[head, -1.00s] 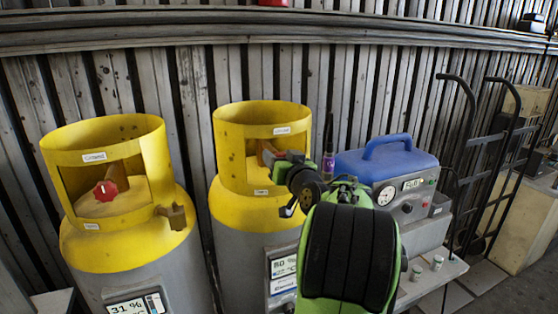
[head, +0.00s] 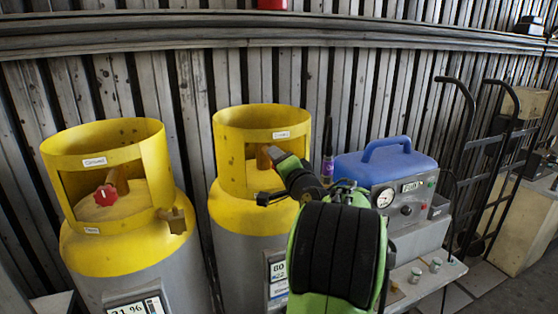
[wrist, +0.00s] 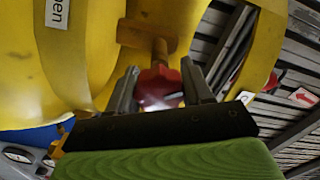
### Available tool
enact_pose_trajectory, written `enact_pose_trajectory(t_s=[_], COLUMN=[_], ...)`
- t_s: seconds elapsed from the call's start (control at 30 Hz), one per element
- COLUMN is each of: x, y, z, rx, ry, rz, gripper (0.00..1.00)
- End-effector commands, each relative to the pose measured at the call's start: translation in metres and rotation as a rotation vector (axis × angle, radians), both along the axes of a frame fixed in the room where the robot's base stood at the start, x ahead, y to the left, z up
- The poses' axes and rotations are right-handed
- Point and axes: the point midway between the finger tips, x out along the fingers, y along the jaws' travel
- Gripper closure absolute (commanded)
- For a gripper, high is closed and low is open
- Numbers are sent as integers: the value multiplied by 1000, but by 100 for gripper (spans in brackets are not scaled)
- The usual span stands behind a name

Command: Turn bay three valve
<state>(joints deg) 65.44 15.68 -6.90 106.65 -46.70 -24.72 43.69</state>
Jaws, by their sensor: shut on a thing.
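Two grey cylinders with yellow collars stand side by side. The left cylinder (head: 130,255) has a red valve knob (head: 106,195) in its collar opening. My gripper (wrist: 159,78) is at the collar opening of the right cylinder (head: 228,222). In the wrist view its two fingers are on either side of a red valve knob (wrist: 159,88) on a brass stem (wrist: 160,48), shut on it. In the head view my arm and gripper hide this knob. A white label ending in "pen" (wrist: 57,13) is on the yellow collar beside it.
A blue-topped machine (head: 385,165) with a gauge stands right of the cylinders, on a bench with small jars (head: 435,265). A black hand truck (head: 490,150) is farther right. A slatted metal wall (head: 330,75) is close behind.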

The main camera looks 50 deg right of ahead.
Motion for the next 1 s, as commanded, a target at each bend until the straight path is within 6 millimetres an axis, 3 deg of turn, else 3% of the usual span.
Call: enact_pose_trajectory(t_s=[0.5, 1.0], x=[0, 0], y=[-1, 0], z=[0, -2], rx=[388, 549], ry=[-228, -324], rz=[-2, -2], gripper=[80, 80])
